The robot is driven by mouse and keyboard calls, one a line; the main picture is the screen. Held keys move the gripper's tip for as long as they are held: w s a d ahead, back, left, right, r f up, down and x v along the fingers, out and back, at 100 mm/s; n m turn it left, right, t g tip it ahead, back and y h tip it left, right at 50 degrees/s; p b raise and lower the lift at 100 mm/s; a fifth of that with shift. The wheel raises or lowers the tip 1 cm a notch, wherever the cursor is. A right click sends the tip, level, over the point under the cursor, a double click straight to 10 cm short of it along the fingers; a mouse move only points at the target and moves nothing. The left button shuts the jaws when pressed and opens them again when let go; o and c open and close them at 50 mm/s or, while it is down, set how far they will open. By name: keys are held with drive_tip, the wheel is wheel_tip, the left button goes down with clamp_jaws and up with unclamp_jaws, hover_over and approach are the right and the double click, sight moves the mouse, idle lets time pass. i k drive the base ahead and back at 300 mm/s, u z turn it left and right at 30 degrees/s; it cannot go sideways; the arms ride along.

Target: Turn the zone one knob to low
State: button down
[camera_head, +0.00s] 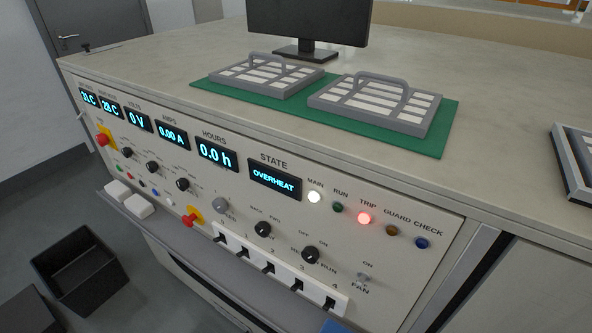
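The control panel (345,240) slopes along the front of the bench. Several black rotary knobs sit on it: three in a row at the left, the first (126,152), the second (153,167) and the third (183,184), and two further right, one (263,229) and another (310,254). Labels by the left knobs are too small to read, so I cannot tell which is zone one or where its pointer stands. The state display (275,181) reads OVERHEAT and the red trip lamp (364,218) is lit. My gripper is not in view.
Red knobs on yellow plates (102,140) (192,217) and a white strip of switches (283,270) are on the panel. A shelf edge (160,235) juts out below. Two racks (375,103) (265,75) lie on a green mat (455,115). A black bin (80,270) stands on the floor.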

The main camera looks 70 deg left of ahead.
sight(127, 152)
drive_tip(key=u, duration=2.5)
drive_tip(key=k, duration=0.25)
drive_tip(key=u, duration=0.8)
drive_tip(key=i, duration=1.05)
drive_tip(key=u, duration=0.3)
